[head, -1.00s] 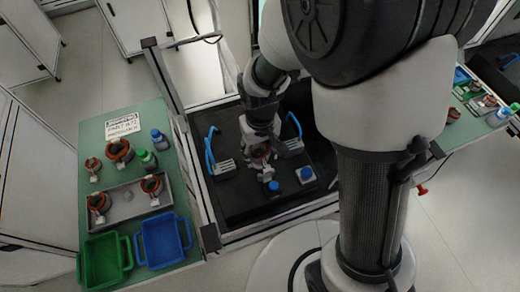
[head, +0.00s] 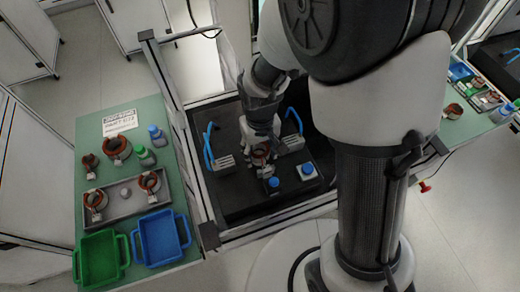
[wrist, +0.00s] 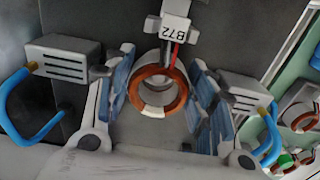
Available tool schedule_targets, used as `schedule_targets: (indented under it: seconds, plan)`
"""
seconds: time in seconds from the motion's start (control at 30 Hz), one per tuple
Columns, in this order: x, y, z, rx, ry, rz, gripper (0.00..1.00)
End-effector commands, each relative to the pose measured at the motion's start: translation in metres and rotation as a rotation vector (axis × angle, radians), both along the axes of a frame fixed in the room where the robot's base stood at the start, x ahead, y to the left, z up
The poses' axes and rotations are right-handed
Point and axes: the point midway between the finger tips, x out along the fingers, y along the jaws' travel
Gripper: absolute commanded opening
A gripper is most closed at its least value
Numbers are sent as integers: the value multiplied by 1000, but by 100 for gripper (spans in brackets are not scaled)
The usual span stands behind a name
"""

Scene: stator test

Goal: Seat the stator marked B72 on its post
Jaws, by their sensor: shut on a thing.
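The stator marked B72 (wrist: 139,94) is a copper-coloured ring with a white tag (wrist: 175,32) reading B72, large in the middle of the wrist view. My gripper (wrist: 160,97) is shut on it, with a blue-grey finger pad on each side. In the head view my gripper (head: 261,147) holds the stator (head: 260,158) over the black work surface, between two grey blocks with blue hoses. The post is hidden behind the stator and gripper; I cannot tell whether the stator touches it.
Grey blocks with blue hoses flank the gripper, left (wrist: 62,60) and right (wrist: 243,92). Blue buttons (head: 307,169) sit near the front. The green table at left holds other stators (head: 117,148), a grey tray (head: 124,208), bottles, a green bin (head: 100,260) and a blue bin (head: 160,240).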

Motion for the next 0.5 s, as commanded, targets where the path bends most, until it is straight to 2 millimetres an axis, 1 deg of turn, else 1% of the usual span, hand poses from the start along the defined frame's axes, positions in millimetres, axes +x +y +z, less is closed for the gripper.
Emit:
schedule_targets:
  seconds: [0.23, 0.5]
  plan:
    - [0, 0, -1, 0, -1, 0, 15]
    - [0, 0, -9, 0, -1, 0, 15]
